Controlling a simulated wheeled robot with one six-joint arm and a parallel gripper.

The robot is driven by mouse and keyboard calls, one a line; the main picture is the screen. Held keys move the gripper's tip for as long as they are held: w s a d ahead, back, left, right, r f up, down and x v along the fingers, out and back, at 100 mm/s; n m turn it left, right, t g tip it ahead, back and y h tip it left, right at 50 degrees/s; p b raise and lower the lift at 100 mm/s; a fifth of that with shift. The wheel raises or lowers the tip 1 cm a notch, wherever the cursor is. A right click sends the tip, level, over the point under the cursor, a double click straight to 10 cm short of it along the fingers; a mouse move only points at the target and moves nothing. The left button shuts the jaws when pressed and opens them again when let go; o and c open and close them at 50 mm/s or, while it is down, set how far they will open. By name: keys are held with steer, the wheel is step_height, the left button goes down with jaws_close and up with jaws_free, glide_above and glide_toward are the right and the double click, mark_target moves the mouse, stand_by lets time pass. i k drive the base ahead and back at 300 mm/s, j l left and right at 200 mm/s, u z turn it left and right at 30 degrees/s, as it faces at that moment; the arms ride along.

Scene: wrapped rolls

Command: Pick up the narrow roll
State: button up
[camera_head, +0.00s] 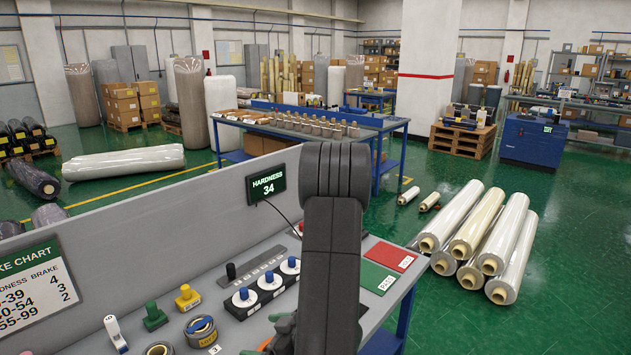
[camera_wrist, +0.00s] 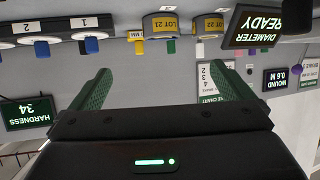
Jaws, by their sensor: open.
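Two short rolls marked LOT 21 sit side by side on the grey bench in the wrist view, one at left (camera_wrist: 163,31) and one at right (camera_wrist: 210,31). In the head view, a short roll with a yellow label (camera_head: 201,332) and another (camera_head: 159,349), cut by the bottom edge, are on the bench. My gripper (camera_wrist: 157,75) is open with green fingers spread apart, nothing between them, apart from the rolls. In the head view my arm hides most of it.
Numbered knobs (camera_head: 244,298), yellow (camera_head: 187,298) and green (camera_head: 155,316) blocks, and green PASS (camera_head: 377,278) and red (camera_head: 390,256) pads occupy the bench. A grey back panel (camera_head: 150,215) carries the HARDNESS 34 display (camera_head: 265,184). The wrist view is upside down.

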mark_target(200, 333)
steer(key=l+u, duration=0.1)
steer(key=u, duration=2)
steer(key=k+l, duration=0.1)
steer(key=l, duration=0.3)
steer(key=k+l, duration=0.1)
steer(key=l, duration=0.35)
steer(key=k+l, duration=0.1)
steer(key=l, duration=0.3)
steer(key=k, duration=0.2)
steer(key=l+z, duration=0.1)
steer(key=l, duration=0.1)
